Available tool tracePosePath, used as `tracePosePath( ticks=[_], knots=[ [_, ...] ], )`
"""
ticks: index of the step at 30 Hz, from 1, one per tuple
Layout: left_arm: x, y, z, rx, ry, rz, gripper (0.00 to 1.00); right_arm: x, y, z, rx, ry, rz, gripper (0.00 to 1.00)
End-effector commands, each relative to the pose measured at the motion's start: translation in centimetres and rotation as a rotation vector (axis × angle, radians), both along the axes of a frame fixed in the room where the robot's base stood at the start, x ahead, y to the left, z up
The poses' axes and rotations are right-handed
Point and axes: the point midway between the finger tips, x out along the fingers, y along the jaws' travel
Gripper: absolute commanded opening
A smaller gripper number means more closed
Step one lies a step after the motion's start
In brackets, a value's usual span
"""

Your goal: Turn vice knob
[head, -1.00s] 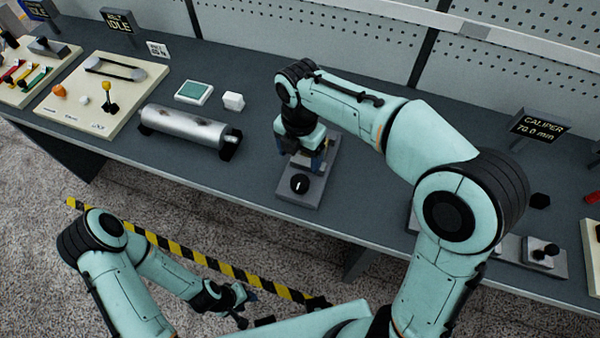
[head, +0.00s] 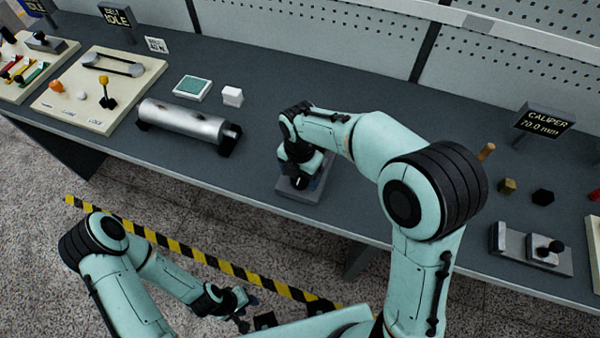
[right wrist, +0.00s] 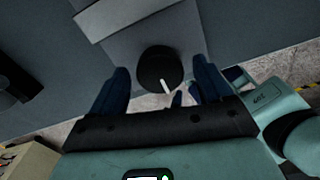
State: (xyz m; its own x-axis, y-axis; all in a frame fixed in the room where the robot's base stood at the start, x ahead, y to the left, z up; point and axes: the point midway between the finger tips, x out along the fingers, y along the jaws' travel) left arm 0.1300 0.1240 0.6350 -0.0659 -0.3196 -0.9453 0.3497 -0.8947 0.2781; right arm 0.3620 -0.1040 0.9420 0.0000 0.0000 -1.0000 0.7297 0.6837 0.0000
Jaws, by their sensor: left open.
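The black round knob (right wrist: 157,66) with a white pointer line sits on a grey base plate (right wrist: 112,18) in the right wrist view. My right gripper (right wrist: 161,72) is open, its two dark blue fingers on either side of the knob with a visible gap at each side. In the head view the right gripper (head: 300,177) is over the grey base plate (head: 290,194) and hides most of the knob. My left gripper (head: 240,308) is open and empty, low in front of the bench.
A silver cylinder (head: 185,122) on black supports lies left of the base plate. A white cube (head: 232,96) and a green-topped box (head: 192,88) stand behind it. A grey device with a black knob (head: 530,250) is at the right. The bench's middle back is clear.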

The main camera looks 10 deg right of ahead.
Motion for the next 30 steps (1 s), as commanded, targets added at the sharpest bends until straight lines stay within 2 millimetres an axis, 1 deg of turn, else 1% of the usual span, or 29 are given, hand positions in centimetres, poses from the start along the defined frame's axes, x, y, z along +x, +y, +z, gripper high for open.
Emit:
tracePosePath(
  ticks=[1, 2, 3, 4, 5, 12, 17, 23, 30],
  knots=[
    [0.00, 0.00, 0.00, 0.000, 0.000, 0.000, 0.43, 0.00, 0.00, 0.02, 0.000, 0.000, 0.000, 0.63],
    [0.00, 0.00, 0.00, 0.000, 0.000, 0.000, 0.43, 0.00, 0.00, 0.02, 0.000, 0.000, 0.000, 0.54],
    [0.01, 0.00, 0.00, 0.000, 0.000, 0.000, 0.43, 0.01, -0.01, 0.03, 0.000, 0.000, 0.000, 0.41],
    [0.01, 0.00, 0.00, 0.000, 0.000, 0.000, 0.43, 0.00, 0.00, 0.03, 0.000, 0.000, 0.000, 0.31],
    [0.00, 0.00, 0.00, 0.000, 0.000, 0.000, 0.43, 0.00, 0.00, 0.03, 0.000, 0.000, 0.000, 0.23],
    [0.02, 0.01, 0.03, 0.000, 0.000, 0.000, 0.43, 0.01, -0.01, 0.06, 0.000, 0.000, -0.011, 0.23],
    [0.07, 0.01, 0.10, 0.000, -0.001, 0.000, 0.43, 0.02, -0.02, 0.09, 0.001, 0.000, -0.060, 0.23],
    [0.18, 0.00, 0.25, 0.000, -0.002, 0.000, 0.43, 0.05, -0.04, 0.14, 0.001, -0.001, -0.185, 0.23],
    [0.32, 0.01, 0.44, 0.000, -0.003, 0.000, 0.43, 0.06, -0.04, 0.16, 0.001, -0.001, -0.404, 0.23]
  ],
)
